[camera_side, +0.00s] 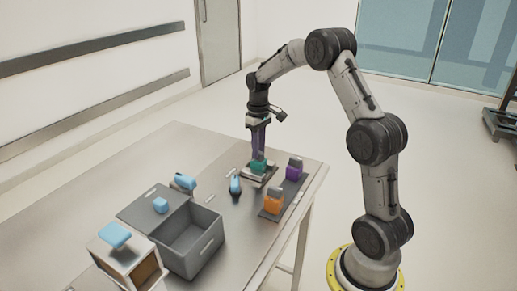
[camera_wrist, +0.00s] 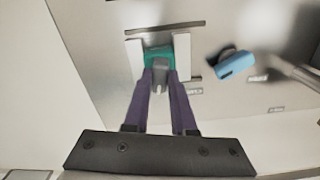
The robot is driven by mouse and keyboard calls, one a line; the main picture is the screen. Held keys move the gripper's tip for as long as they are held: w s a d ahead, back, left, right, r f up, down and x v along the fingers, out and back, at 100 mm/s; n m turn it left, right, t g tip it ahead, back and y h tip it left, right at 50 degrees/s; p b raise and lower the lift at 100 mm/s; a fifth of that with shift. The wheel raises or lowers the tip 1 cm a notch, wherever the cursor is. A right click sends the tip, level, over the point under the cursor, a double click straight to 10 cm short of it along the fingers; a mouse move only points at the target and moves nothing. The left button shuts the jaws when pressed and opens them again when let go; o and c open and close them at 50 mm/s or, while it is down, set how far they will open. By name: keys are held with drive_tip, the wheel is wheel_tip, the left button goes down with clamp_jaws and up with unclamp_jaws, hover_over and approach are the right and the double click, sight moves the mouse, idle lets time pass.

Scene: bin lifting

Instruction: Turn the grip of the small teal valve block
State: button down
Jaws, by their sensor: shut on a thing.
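The small teal valve block (camera_side: 258,166) sits in a low grey holder on the table, toward the table's far right part in the side view. It also shows in the wrist view (camera_wrist: 158,53), between two pale side pieces, with a grey grip (camera_wrist: 160,70) on its front. My gripper (camera_side: 258,152) points down at the block from above. Its two purple fingers are shut on the grey grip, one on each side, as the wrist view shows (camera_wrist: 161,80). The fingers hide part of the grip.
A dark strip with a purple block (camera_side: 294,168) and an orange block (camera_side: 273,202) lies to the right. A blue-topped piece (camera_side: 235,185) stands close by. A grey open bin (camera_side: 187,240) and a box with a blue handle (camera_side: 115,235) stand at the front left. The back left table is clear.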

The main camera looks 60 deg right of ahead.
drive_tip(key=shift+n, duration=1.1)
drive_tip(key=c, duration=0.7)
unclamp_jaws()
drive_tip(key=shift+r, duration=0.1)
wheel_tip(320, 180, up, 14)
drive_tip(key=shift+f, duration=0.15)
